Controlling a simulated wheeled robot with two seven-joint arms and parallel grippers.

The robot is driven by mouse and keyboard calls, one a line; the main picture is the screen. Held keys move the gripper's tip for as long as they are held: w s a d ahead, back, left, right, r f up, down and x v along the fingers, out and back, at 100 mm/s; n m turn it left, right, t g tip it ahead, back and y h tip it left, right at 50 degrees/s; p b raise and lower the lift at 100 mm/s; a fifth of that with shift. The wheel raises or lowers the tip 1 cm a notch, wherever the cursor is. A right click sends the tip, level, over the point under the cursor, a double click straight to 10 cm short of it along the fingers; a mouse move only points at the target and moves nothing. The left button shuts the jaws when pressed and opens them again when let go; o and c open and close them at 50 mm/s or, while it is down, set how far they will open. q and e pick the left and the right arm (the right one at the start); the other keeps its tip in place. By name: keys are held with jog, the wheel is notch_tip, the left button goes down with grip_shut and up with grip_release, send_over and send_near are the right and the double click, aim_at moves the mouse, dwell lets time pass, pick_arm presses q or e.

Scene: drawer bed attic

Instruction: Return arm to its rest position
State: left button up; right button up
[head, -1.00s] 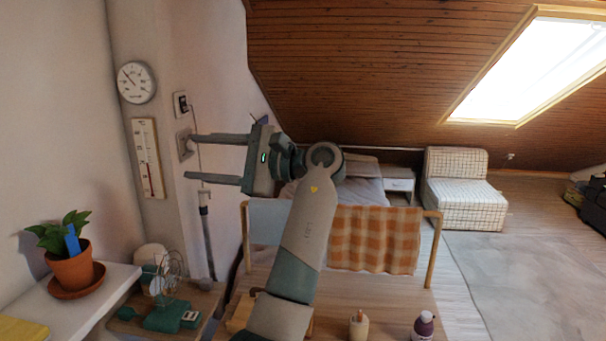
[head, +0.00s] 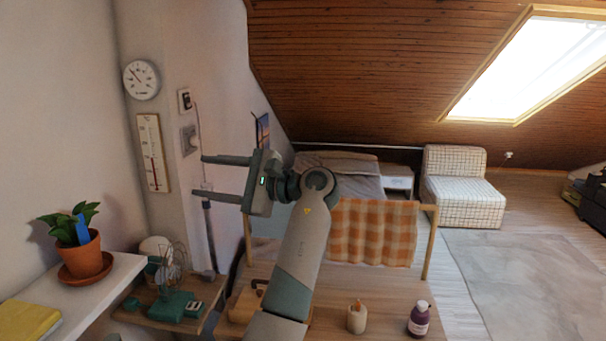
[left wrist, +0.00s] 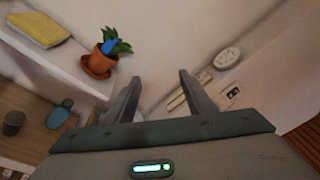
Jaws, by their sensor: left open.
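My left gripper (head: 198,177) is raised in the middle left of the head view. Its two fingers point left toward the wall and are spread apart with nothing between them. My left arm (head: 303,245) rises from the bottom of the head view, in front of the wooden table. My right gripper does not show in either view.
A potted plant (head: 82,256) stands on a white shelf (head: 105,290) at left. A small fan (head: 172,270) is on a lower wooden surface. A candle (head: 357,317) and a purple bottle (head: 419,320) stand on the table. An orange checked cloth (head: 372,232) hangs behind. Open floor (head: 500,270) lies at right.

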pick_arm(q)
jog(key=w+f+m+t+h+b, duration=0.1)
jog(key=w+f+m+t+h, duration=0.15)
jog(key=f, duration=1.55)
jog(key=w+f+m+t+h+b, duration=0.1)
jog(key=w+f+m+h, duration=0.2)
jog(key=f, duration=1.5)
jog(key=s+f+n+g+h+b, duration=0.1)
jog(key=s+f+h, duration=0.3)
jog(key=f, duration=1.3)
jog(key=s+f+g+h+b, duration=0.15)
jog(key=s+f, duration=0.45)
jog(key=f, duration=1.1)
jog(key=s+f+n+g+h+b, duration=0.25)
jog(key=s+f+n+h, duration=0.2)
jog(key=s+f, duration=2.2)
jog(key=s+a+f+n+g, duration=0.1)
jog(key=s+f, duration=0.3)
jog(key=s, duration=0.8)
jog(key=s+a+f+n+g+h+b, duration=0.1)
jog(key=s+a+f+n, duration=0.2)
jog(key=s, duration=1)
jog(key=s+a+f+n+g+b, duration=0.1)
jog(key=s+f+n, duration=0.3)
jog(key=s, duration=0.8)
jog(key=shift+s+a+f, duration=0.15)
jog(key=shift+a+f, duration=0.45)
jog(key=shift+f, duration=0.35)
